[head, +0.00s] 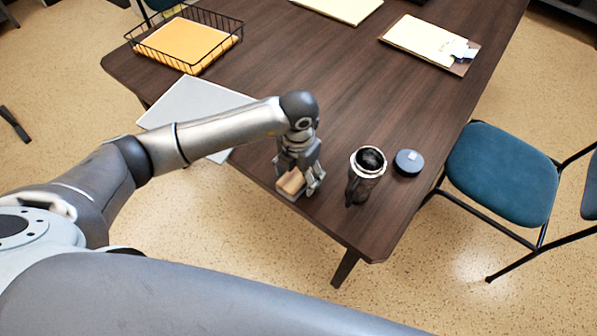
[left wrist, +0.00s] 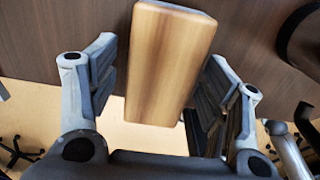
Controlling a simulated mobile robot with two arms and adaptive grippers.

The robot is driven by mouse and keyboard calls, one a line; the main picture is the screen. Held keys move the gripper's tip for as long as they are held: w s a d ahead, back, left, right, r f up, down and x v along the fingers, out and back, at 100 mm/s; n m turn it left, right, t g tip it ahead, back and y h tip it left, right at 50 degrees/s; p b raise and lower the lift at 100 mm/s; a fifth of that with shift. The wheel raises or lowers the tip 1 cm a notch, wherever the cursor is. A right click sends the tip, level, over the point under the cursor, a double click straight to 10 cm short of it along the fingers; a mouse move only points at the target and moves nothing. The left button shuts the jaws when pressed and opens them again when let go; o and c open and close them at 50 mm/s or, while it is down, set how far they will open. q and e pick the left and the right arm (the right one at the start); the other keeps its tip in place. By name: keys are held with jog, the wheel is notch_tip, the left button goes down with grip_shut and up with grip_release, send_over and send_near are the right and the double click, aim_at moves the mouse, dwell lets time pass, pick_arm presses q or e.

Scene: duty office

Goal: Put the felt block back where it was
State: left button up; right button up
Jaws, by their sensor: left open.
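The felt block (head: 291,182) is at the near edge of the dark table, with a pale wooden face and a thin dark grey layer along its far edge in the left wrist view (left wrist: 168,65). My left gripper (head: 301,181) is down at the block, pointing at the table. Its fingers are open on either side of the block; a gap shows on the left, while the right finger is close and I cannot tell if it touches. The gripper partly hides the block in the head view. My right gripper is not in view.
A dark open-topped mug (head: 353,188) and a round dark lid (head: 408,162) stand right of the gripper. A grey-white folder (head: 190,105) lies under my left arm. A wire tray (head: 240,38), a clipboard (head: 459,68) and a blue chair (head: 500,172) are farther off. The table's middle is clear.

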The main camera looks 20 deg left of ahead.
aim_at(299, 174)
pick_arm(q)
notch_tip(299, 174, up, 12)
jog(key=b, duration=0.1)
jog(key=shift+r, duration=0.15)
dwell(0.6)
